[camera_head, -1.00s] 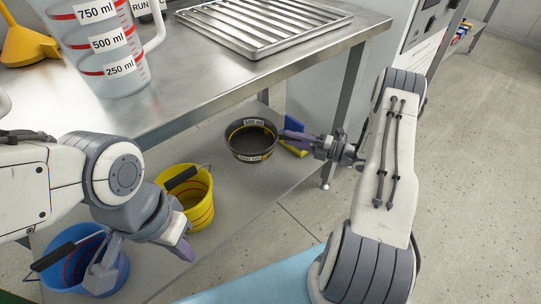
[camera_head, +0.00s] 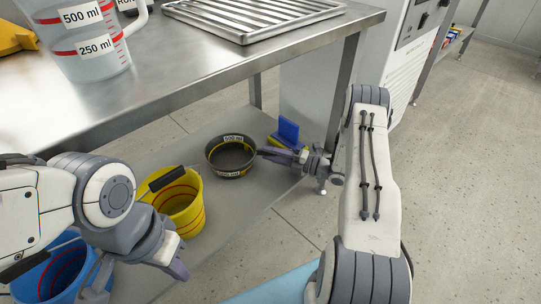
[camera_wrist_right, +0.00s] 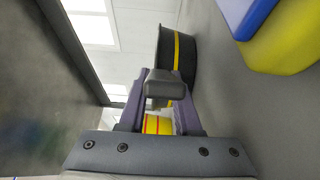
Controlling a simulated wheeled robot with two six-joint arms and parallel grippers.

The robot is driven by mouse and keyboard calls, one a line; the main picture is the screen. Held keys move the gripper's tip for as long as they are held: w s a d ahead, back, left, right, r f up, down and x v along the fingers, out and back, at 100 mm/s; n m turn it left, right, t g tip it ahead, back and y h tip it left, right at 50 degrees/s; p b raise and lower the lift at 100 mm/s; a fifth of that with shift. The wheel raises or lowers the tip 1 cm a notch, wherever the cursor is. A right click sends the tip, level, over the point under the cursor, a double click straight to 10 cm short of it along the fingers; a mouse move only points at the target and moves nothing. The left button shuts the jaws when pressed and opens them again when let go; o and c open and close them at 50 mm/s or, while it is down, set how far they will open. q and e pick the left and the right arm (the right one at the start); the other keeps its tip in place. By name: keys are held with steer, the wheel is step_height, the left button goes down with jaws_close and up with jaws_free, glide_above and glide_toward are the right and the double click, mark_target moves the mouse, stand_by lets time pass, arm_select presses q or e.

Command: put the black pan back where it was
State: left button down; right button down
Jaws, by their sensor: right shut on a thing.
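The black pan (camera_head: 231,158) has a yellow line inside and white labels. It is at the lower shelf of the steel table, between the yellow bucket and a blue and yellow block. My right gripper (camera_head: 272,153) reaches it from the right and is shut on it. In the right wrist view the pan (camera_wrist_right: 177,55) shows at the ends of my right gripper's fingers (camera_wrist_right: 163,88). Whether the pan rests on the shelf or hangs just above it I cannot tell. My left gripper (camera_head: 170,262) hangs in front of the yellow bucket, away from the pan; its fingertips are partly hidden.
The yellow bucket (camera_head: 188,215) and blue bucket (camera_head: 30,272) stand left of the pan. The blue and yellow block (camera_head: 287,133) is close behind my right gripper. The table top (camera_head: 200,75) overhangs the shelf (camera_head: 240,205) and carries a measuring jug (camera_head: 85,45) and a metal rack (camera_head: 250,15).

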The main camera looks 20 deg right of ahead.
steer(key=shift+f, duration=0.2)
steer(key=c, duration=0.6)
jaws_free()
steer(key=shift+r, duration=0.1)
steer(key=shift+s+d+r, duration=0.1)
steer(key=shift+r, duration=0.1)
steer(key=p+v, duration=0.4)
steer(key=v, duration=0.6)
steer(key=shift+s+d, duration=0.2)
steer(key=shift+d, duration=0.05)
steer(key=shift+s+d, duration=0.35)
steer(key=shift+s, duration=0.1)
steer(key=shift+f, duration=0.1)
